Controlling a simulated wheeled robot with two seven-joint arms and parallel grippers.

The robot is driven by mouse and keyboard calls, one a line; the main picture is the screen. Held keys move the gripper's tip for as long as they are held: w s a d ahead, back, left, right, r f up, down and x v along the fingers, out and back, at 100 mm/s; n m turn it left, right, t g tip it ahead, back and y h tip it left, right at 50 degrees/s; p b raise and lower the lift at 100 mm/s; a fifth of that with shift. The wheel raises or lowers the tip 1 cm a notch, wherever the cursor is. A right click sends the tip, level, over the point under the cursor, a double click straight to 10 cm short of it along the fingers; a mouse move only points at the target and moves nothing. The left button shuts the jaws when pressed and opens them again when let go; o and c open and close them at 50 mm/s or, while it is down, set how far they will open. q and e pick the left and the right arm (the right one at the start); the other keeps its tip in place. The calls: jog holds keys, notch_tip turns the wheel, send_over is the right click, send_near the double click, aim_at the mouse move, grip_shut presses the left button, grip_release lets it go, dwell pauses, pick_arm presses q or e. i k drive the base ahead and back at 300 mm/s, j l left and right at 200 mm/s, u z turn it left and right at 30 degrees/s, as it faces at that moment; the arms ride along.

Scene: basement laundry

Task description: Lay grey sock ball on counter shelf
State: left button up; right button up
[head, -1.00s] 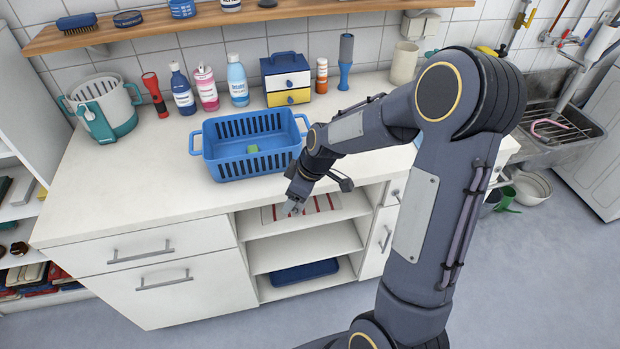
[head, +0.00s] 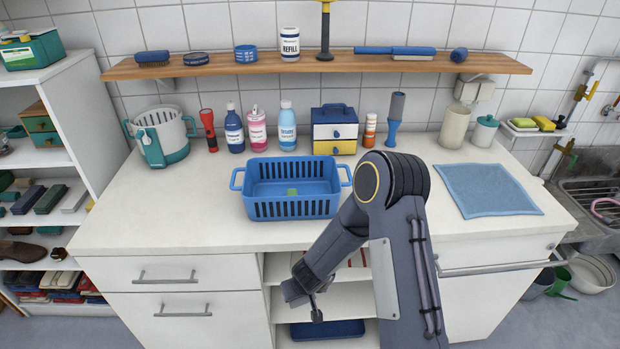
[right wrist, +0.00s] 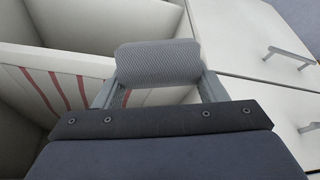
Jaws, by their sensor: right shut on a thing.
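In the right wrist view, my right gripper (right wrist: 158,88) is shut on the grey sock ball (right wrist: 158,62), a knitted grey roll between its two fingers. In the head view, my right gripper (head: 316,312) hangs low in front of the open counter shelf (head: 348,302); the sock ball cannot be made out there. The upper level of the shelf holds a red-striped white cloth (head: 358,260), which also shows left of the sock ball in the wrist view (right wrist: 62,90). My forearm hides part of the shelf. My left gripper is not in view.
A blue basket (head: 293,208) with a small green thing in it stands on the counter (head: 190,215). A blue tray (head: 328,330) lies on the bottom shelf level. Drawers (head: 170,290) flank the shelf at left. A blue cloth (head: 487,190) lies at right.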

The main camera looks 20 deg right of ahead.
aim_at(488, 61)
jog(key=k+l+u, duration=0.1)
jog(key=l+u, duration=0.3)
jog(key=k+l+u, duration=0.15)
jog(key=u, duration=0.25)
jog(key=k+l+u, duration=0.2)
jog(key=u, duration=0.2)
jog(key=k+l+u, duration=0.25)
jog(key=u, duration=0.2)
jog(key=k+l+u, duration=0.15)
jog(key=k+u, duration=0.3)
jog(key=k, duration=0.3)
jog(key=k+l+z, duration=0.1)
jog(key=k+z, duration=0.3)
jog(key=k+l+z, duration=0.2)
jog(key=k+z, duration=0.2)
jog(key=k+l+z, duration=0.35)
jog(key=i+j, duration=0.05)
